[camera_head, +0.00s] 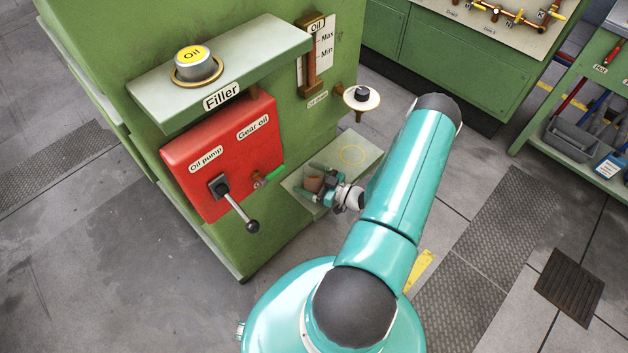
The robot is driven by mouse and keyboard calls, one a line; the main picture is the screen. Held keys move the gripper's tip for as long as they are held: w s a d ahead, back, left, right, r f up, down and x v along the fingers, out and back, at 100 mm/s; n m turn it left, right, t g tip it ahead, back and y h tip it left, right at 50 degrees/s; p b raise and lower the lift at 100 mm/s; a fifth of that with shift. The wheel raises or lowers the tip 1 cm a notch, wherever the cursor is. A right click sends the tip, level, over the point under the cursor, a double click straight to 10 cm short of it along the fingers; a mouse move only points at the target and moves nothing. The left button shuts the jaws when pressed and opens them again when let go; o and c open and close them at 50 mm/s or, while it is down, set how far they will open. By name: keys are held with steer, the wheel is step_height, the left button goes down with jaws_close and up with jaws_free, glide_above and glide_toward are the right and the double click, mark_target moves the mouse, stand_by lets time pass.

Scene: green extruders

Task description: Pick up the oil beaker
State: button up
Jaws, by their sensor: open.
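The oil beaker appears to be the small brownish cup (313,181) on the low pale green shelf (335,146) at the machine's side. My gripper (312,181) is open at the shelf, with one finger behind the cup and one in front of it. The cup stands between the fingers. Whether a finger touches it is too small to tell. The gripper partly hides the cup.
A red oil pump box (219,157) with a black-knobbed lever (240,212) and a green-handled valve (268,176) is left of my gripper. The filler shelf (255,52) with a yellow-topped oil cap (194,64) juts out above. A round knob (362,96) protrudes above the low shelf.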

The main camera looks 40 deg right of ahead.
steer(key=shift+c, duration=0.5)
steer(key=c, duration=1)
steer(key=shift+c, duration=0.2)
steer(key=shift+r, duration=0.15)
